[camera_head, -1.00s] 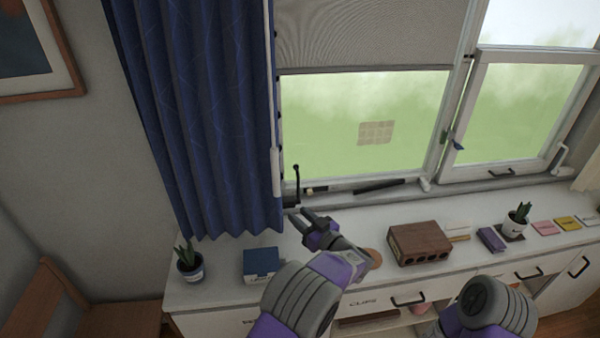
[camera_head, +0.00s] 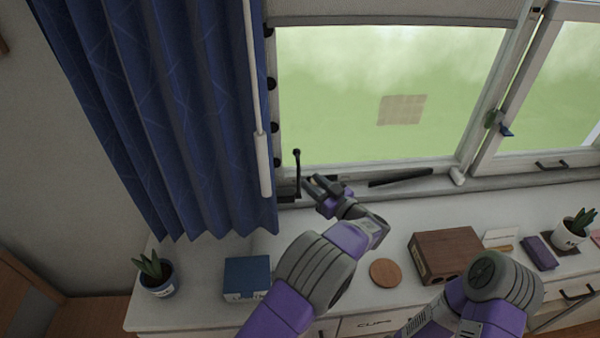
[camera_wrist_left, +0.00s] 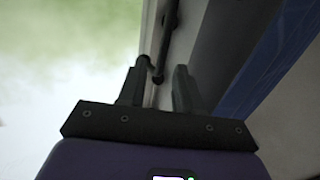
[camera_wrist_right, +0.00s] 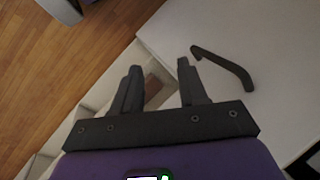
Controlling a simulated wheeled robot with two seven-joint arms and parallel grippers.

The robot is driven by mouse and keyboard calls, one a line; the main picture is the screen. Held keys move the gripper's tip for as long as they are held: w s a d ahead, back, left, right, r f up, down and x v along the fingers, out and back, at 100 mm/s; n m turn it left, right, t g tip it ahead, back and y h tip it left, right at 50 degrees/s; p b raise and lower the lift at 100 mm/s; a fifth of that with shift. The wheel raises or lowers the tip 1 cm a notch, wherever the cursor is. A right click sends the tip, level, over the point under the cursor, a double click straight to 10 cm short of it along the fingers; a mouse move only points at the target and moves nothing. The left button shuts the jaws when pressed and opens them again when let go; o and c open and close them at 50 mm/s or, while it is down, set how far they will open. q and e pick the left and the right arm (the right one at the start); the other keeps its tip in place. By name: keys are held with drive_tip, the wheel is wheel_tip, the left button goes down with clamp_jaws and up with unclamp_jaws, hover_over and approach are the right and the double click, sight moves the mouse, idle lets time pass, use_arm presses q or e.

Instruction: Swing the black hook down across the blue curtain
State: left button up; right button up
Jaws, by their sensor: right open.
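The black hook (camera_head: 297,172) stands upright on a dark base at the window's lower left corner. It is just right of the blue curtain (camera_head: 165,120), which hangs down at the left. My left gripper (camera_head: 315,184) is open and close to the hook's right side, beside the sill. In the left wrist view, the hook's dark rod and knob (camera_wrist_left: 157,72) show beyond and between the open fingers (camera_wrist_left: 156,82); contact cannot be told. Blue curtain cloth (camera_wrist_left: 278,62) shows at the right there. My right gripper (camera_wrist_right: 158,78) is open and empty, beside the cabinet front.
On the white cabinet top (camera_head: 330,262) are a plant pot (camera_head: 157,278), a blue box (camera_head: 247,278), a round wooden coaster (camera_head: 386,272) and a brown wooden block (camera_head: 445,255). A dark bar (camera_head: 400,177) lies on the sill. A black handle (camera_wrist_right: 222,66) shows in the right wrist view.

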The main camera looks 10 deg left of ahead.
use_arm(q)
drive_tip(key=x, duration=0.6)
drive_tip(key=shift+w+a+r, duration=0.1)
drive_tip(key=shift+a+r, duration=0.05)
drive_tip(key=shift+a, duration=0.3)
clamp_jaws()
